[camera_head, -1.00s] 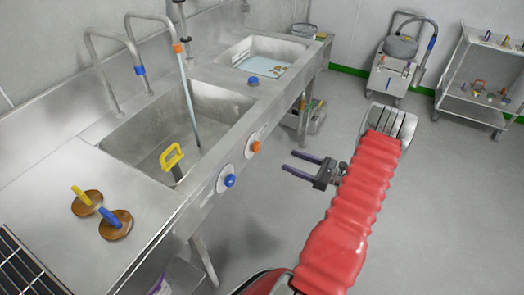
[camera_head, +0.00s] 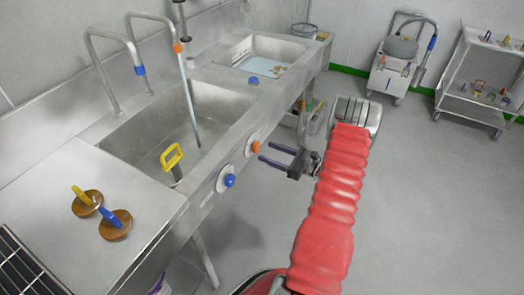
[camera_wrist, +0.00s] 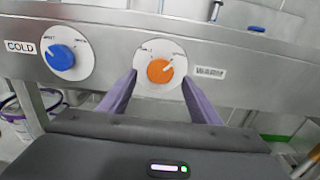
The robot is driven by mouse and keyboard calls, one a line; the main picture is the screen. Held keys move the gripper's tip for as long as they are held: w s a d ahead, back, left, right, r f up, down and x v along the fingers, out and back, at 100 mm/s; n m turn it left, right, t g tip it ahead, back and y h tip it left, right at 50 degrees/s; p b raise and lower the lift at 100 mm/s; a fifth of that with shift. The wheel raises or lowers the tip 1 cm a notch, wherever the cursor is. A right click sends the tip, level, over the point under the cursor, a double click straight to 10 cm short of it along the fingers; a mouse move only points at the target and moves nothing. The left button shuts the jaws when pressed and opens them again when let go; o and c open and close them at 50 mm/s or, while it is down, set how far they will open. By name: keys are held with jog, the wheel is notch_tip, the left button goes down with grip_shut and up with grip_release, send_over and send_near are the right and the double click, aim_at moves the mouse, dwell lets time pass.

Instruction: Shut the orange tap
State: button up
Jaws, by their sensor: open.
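The orange tap (camera_head: 255,146) is a round knob on a white dial plate on the sink's front panel. In the wrist view the orange tap (camera_wrist: 160,70) carries a pale pointer mark tilted to the upper right, with a "WARM" label (camera_wrist: 210,72) to its right. My gripper (camera_head: 265,151) is open, its two purple fingers pointing at the panel near the knob. In the wrist view my gripper (camera_wrist: 162,78) has one finger on each side of the orange knob. Whether either finger touches it I cannot tell.
A blue knob (camera_head: 229,180) labelled "COLD" (camera_wrist: 20,47) sits left of the orange one. The steel sink (camera_head: 150,100) has a running-hose tap and a yellow-handled tool (camera_head: 171,156). Two brown brushes (camera_head: 116,226) lie on the counter. Open floor lies right of the sink.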

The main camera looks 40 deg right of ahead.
aim_at(258, 148)
jog(key=shift+x, duration=1.85)
jog(key=shift+c, duration=0.3)
